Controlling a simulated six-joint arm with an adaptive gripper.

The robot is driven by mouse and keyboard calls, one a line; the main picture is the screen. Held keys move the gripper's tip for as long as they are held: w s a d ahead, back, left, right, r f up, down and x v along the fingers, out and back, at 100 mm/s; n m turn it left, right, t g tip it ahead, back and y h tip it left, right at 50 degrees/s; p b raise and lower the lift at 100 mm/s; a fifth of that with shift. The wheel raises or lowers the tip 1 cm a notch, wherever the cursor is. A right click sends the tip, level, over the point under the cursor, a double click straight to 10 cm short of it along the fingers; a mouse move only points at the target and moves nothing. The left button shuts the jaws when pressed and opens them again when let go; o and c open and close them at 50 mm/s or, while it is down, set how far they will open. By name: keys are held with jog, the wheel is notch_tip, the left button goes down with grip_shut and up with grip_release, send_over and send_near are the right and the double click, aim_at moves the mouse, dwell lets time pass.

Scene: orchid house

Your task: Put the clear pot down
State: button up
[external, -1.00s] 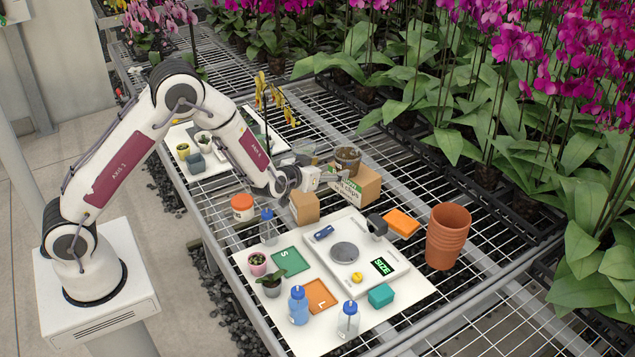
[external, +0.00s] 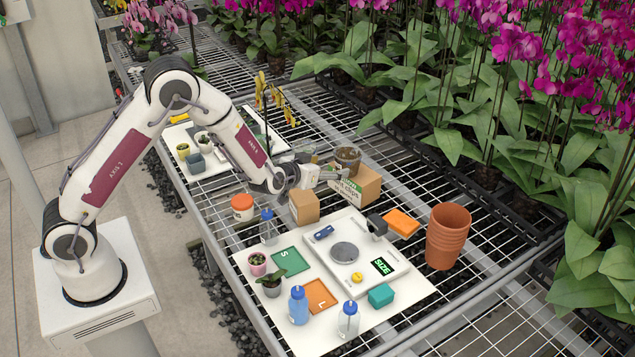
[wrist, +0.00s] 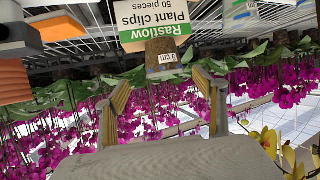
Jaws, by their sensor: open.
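The clear pot (external: 347,160), filled with brown bark, stands upright on the cardboard plant-clips box (external: 370,187). My gripper (external: 335,175) is just left of the pot in the external view. In the wrist view its two fingers (wrist: 163,92) are spread wide and empty, with the pot beyond the tips, apart from them.
A smaller cardboard box (external: 304,207) stands below my wrist. A white board (external: 255,252) with a scale (external: 343,252), bottles and small pots lies in front. Stacked terracotta pots (external: 447,237) and an orange block (external: 401,222) are to the right. Orchids crowd the back.

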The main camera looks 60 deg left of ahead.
jog(key=s+d+r+m+g+h, duration=0.1)
jog(key=s+d+r+m+h, duration=0.15)
jog(key=s+r, duration=0.6)
jog(key=s+d+r+m+g+h, duration=0.1)
jog(key=s+d+r+g+h, duration=0.2)
jog(key=s+r, duration=0.55)
jog(key=s+a+r+g, duration=0.1)
jog(key=s+g, duration=0.2)
jog(key=s, duration=2.6)
jog(key=shift+s+a+m+y, duration=0.3)
jog(key=shift+s+m+y, duration=0.05)
jog(key=shift+m, duration=0.1)
jog(key=o, duration=0.9)
jog(key=shift+c, duration=0.2)
jog(key=shift+d, duration=0.15)
